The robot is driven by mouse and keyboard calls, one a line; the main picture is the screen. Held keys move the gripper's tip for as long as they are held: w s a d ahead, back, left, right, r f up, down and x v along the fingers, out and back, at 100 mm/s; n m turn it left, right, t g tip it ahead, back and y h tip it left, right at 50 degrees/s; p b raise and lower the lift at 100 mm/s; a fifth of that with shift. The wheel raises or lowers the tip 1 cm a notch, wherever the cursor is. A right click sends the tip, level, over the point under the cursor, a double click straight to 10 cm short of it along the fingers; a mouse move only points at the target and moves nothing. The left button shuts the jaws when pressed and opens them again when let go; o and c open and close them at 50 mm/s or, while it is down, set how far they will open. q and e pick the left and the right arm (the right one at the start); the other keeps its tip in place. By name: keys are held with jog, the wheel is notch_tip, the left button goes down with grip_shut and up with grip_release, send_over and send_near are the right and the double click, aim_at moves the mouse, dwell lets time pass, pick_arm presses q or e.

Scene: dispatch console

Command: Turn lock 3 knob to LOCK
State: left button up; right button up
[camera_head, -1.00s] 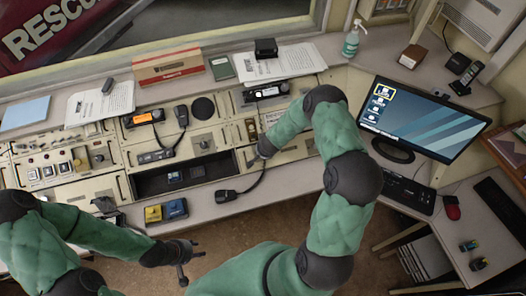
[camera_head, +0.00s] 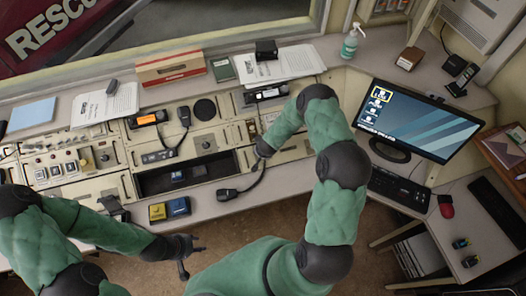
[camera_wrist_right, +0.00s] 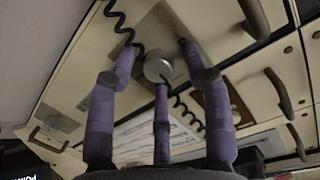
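In the right wrist view, a round grey knob (camera_wrist_right: 158,68) stands on a cream console panel between the fingers of my right gripper (camera_wrist_right: 157,62). Its fingers are spread around the knob, with visible gaps at the left and right; whether the middle finger touches it I cannot tell. No label on this knob is readable. My left gripper (camera_head: 188,252) hangs in front of the console edge, fingers apart and empty.
A monitor (camera_head: 415,120) and keyboard (camera_head: 400,188) stand to the right. Dark pull handles (camera_wrist_right: 262,20) flank the knob panel.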

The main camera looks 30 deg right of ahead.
jog(key=shift+r, duration=0.1)
jog(key=v, duration=1.1)
jog(key=shift+s+r, duration=0.2)
jog(key=shift+r, duration=0.15)
